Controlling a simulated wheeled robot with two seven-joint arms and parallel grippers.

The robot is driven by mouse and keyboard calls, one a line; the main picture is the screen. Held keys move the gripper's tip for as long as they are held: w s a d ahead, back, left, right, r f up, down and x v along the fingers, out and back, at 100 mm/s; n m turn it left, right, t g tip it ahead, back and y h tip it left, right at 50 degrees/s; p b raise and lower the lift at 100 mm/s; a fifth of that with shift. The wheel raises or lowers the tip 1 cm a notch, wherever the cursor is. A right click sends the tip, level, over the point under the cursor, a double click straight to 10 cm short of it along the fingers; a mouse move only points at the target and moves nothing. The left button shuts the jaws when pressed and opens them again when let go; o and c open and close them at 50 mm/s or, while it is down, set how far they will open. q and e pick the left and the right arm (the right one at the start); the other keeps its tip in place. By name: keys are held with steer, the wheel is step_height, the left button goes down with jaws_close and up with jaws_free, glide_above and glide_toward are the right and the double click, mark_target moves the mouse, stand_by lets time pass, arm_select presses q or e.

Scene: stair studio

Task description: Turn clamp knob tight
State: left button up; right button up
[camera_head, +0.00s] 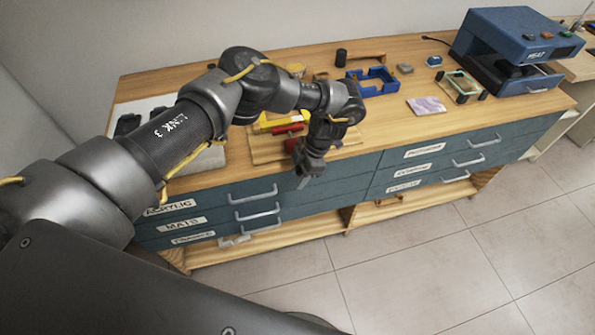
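A red part (283,130) with a yellow bar (277,122) behind it sits on a light wooden board near the front edge of the bench top. It may be the clamp, but no knob can be made out. My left arm reaches in from the left, across the bench. My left gripper (306,178) points down at the bench's front edge, just right of the red part. The wrist and gripper hide part of the board, and I cannot see whether the fingers are apart. My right gripper is not in view.
The wooden bench top (440,125) is bare at the front right. Drawer handles (257,213) stick out below the front edge.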

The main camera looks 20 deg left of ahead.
arm_select(q)
steer(key=shift+o, duration=0.5)
steer(key=shift+s+d, duration=0.1)
steer(key=shift+d, duration=0.1)
steer(key=shift+a+r, duration=0.15)
steer(key=shift+a, duration=0.05)
steer(key=shift+w+r, duration=0.15)
steer(key=shift+w, duration=0.05)
steer(key=b+v, duration=0.2)
steer(key=v, duration=0.8)
steer(key=shift+d+r, duration=0.2)
steer(key=shift+d, duration=0.05)
steer(key=shift+s, duration=0.1)
